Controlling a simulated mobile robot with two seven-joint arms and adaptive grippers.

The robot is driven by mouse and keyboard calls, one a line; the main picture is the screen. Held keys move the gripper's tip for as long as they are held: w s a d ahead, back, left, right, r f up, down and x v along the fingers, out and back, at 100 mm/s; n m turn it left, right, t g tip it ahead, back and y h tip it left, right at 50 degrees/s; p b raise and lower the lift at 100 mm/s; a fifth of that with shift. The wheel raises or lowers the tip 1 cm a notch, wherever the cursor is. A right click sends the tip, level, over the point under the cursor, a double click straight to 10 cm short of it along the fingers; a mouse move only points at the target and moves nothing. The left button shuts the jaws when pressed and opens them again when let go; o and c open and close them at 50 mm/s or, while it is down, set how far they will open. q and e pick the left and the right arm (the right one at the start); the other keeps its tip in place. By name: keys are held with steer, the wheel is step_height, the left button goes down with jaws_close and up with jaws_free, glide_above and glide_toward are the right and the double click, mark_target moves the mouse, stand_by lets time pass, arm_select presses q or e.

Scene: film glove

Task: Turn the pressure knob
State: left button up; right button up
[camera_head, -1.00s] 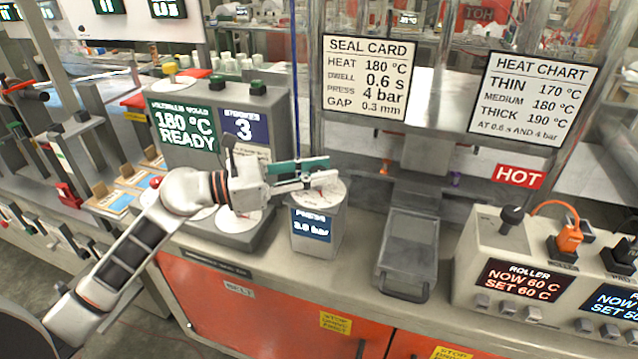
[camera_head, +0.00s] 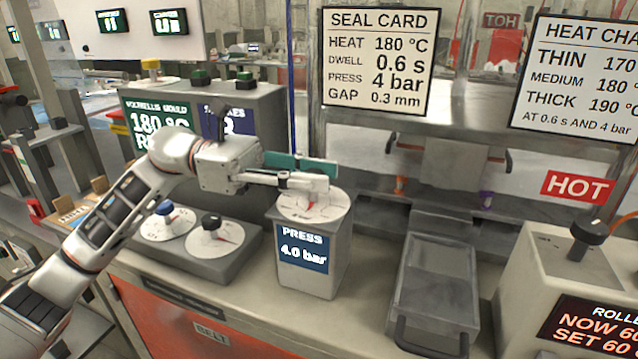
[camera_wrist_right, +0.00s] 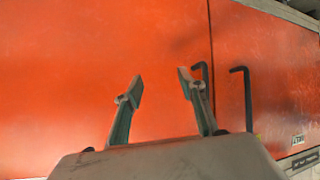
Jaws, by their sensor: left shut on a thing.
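The pressure unit is a grey box with a white round dial (camera_head: 311,207) on top and a blue display (camera_head: 303,252) on its front reading "PRESS 4.0 bar". My left gripper (camera_head: 318,176) reaches over the dial from the left, shut on the pressure knob, which its fingers mostly hide. A red pointer mark shows on the dial below the fingers. The seal card (camera_head: 376,60) behind reads PRESS 4 bar. My right gripper (camera_wrist_right: 159,90) shows in the right wrist view, open and empty in front of orange cabinet doors.
Two more dials, with a blue knob (camera_head: 164,208) and a black knob (camera_head: 211,222), sit left of the pressure unit. A metal tray (camera_head: 437,285) is to its right, below a red HOT sign (camera_head: 577,187). The roller unit (camera_head: 560,265) stands at far right.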

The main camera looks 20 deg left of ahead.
arm_select(q)
steer(key=shift+m+g+b, duration=0.4)
steer(key=shift+g+b, duration=0.05)
steer(key=shift+g, duration=0.15)
arm_select(e)
steer(key=shift+a+f, duration=0.15)
steer(key=shift+a, duration=0.1)
arm_select(q)
steer(key=o, duration=1.1)
steer(key=a, duration=1.2)
steer(key=shift+w, duration=0.2)
